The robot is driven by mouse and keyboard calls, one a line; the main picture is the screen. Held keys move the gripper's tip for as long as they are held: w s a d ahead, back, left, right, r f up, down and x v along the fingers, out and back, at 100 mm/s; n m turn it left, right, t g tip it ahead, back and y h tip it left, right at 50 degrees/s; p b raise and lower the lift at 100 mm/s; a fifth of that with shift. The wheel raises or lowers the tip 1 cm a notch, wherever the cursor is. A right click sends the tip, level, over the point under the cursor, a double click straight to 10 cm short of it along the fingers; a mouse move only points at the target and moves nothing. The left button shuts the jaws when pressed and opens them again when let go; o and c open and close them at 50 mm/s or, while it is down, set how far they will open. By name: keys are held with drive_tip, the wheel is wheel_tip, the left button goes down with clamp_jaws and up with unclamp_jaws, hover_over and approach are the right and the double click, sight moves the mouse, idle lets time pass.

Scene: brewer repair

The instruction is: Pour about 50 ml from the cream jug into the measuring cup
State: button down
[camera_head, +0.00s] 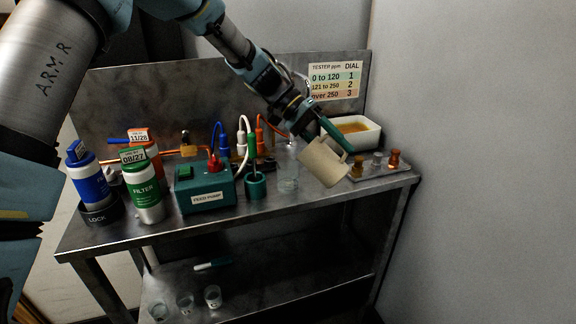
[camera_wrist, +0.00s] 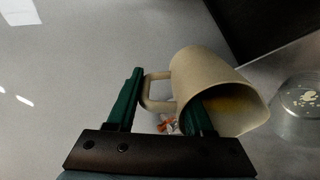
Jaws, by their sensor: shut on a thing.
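The cream jug (camera_head: 323,162) is beige and hangs in the air above the right half of the bench, clearly tilted. My gripper (camera_head: 331,136) is shut on its handle. In the wrist view the jug (camera_wrist: 205,75) leans with its mouth toward the lower right, and some yellowish liquid shows inside. The green fingers (camera_wrist: 165,95) stand on both sides of the handle there. The clear measuring cup (camera_head: 288,172) stands upright on the bench, just left of the jug. A clear vessel (camera_wrist: 298,105) also shows beyond the jug's mouth in the wrist view. Its level is not readable, and no stream is visible.
A white tub (camera_head: 368,137) of orange liquid and a rack (camera_head: 384,171) with small fittings are at right. A green feed pump (camera_head: 205,188), a green holder (camera_head: 255,187) and filter canisters (camera_head: 143,190) stand left. Small glasses (camera_head: 212,297) sit on the lower shelf.

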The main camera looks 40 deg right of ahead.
sight(340, 160)
drive_tip(key=shift+w+a+r+g+h, duration=0.15)
drive_tip(key=shift+w+r+g+h, duration=0.15)
drive_tip(key=shift+r+g, duration=0.3)
drive_tip(key=shift+w+a+r+g+h, duration=0.2)
drive_tip(key=shift+w+r+g, duration=0.25)
drive_tip(key=shift+g, duration=0.15)
idle(2.7)
drive_tip(key=f+t, duration=0.1)
drive_tip(key=s+f+t+y, duration=0.1)
drive_tip(key=f+t, duration=0.1)
drive_tip(key=s+d+f+t+y, duration=0.1)
drive_tip(key=t, duration=0.1)
drive_tip(key=shift+s+f+p, duration=0.2)
drive_tip(key=shift+s+p, duration=0.05)
drive_tip(key=shift+p, duration=0.1)
drive_tip(key=shift+f, duration=0.1)
drive_tip(key=shift+s+d+f+t, duration=0.15)
drive_tip(key=shift+s+f+t, duration=0.1)
drive_tip(key=shift+f+t, duration=0.15)
drive_tip(key=shift+s, duration=0.15)
idle(1.0)
